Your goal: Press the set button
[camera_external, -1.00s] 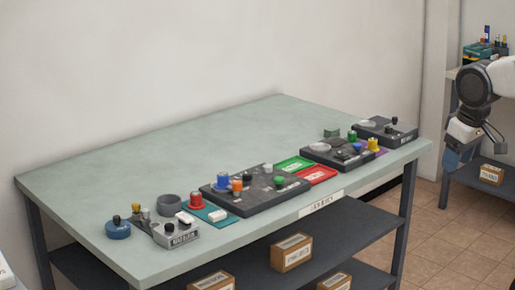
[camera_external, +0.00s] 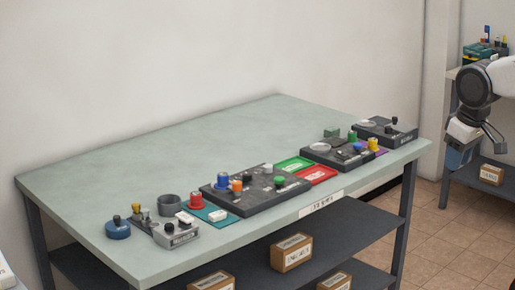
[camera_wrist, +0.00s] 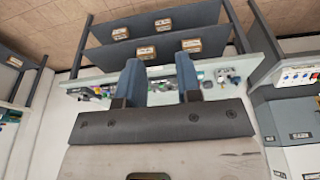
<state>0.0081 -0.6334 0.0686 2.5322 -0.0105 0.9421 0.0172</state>
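Several buttons and control units stand along the front of a pale green table (camera_external: 150,160). A large dark panel (camera_external: 262,201) carries a blue button (camera_external: 222,181), an orange button (camera_external: 237,186) and a green button (camera_external: 279,181). A red button (camera_external: 196,201) stands beside it, and a grey labelled box (camera_external: 182,237) is at the near left. Labels are too small to read, so I cannot tell which is the set button. My gripper (camera_external: 456,158) hangs off the table's right side, apart from every button. In the wrist view my gripper (camera_wrist: 160,65) has its two blue fingers apart, with nothing held.
A second dark panel (camera_external: 334,157) and a third one (camera_external: 385,134) sit toward the right end. Green (camera_external: 293,163) and red (camera_external: 316,174) trays lie between panels. Boxes (camera_external: 291,253) stand on the lower shelf. The table's back half is clear.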

